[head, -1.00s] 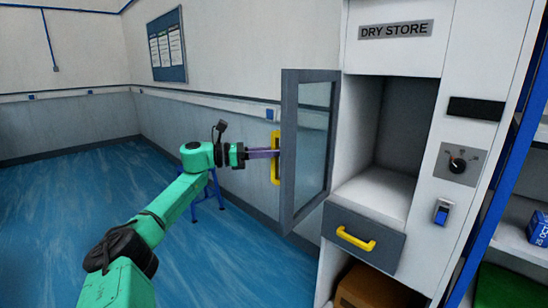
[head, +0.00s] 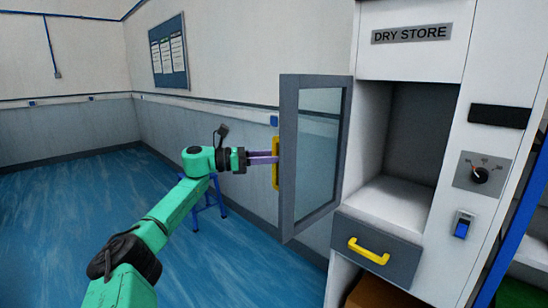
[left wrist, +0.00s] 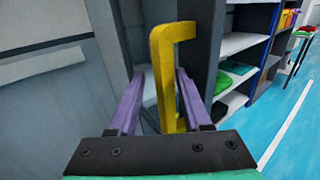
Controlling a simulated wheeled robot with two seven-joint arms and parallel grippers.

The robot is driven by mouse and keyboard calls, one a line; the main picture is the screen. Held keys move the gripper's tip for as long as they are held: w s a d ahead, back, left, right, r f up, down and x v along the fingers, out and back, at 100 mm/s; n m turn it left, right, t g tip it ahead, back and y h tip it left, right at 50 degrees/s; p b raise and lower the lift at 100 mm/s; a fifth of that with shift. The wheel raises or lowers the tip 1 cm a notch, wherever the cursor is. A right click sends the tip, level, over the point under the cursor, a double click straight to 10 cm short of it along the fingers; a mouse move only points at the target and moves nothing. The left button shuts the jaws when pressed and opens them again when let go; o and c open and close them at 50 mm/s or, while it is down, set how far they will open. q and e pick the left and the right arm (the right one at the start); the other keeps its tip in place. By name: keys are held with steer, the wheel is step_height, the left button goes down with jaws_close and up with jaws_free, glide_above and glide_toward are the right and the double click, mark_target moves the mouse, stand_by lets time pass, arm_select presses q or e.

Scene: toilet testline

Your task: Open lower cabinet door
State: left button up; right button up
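The grey-framed glass door (head: 314,160) of the white DRY STORE cabinet (head: 413,75) stands swung wide open to the left. Its yellow handle (head: 275,162) is on the door's outer face, near the free edge. My left gripper (head: 276,157) is at this handle. In the left wrist view, the purple fingers (left wrist: 158,95) stand apart on either side of the yellow handle (left wrist: 163,75). A gap shows left of the handle; the right finger is close to it, and contact cannot be told. My right gripper is not in view.
Below the open, empty compartment (head: 390,190) is a shut grey drawer (head: 405,262) with a yellow handle. A brown box (head: 375,294) sits beneath it. A dial (head: 480,175) and blue switch (head: 462,228) are on the right panel. The blue floor (head: 60,220) at left is clear.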

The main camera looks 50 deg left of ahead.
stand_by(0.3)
arm_select(q)
steer(key=b+v, duration=0.6)
steer(key=v, duration=0.8)
steer(key=shift+s, duration=0.3)
steer(key=shift+a, duration=0.1)
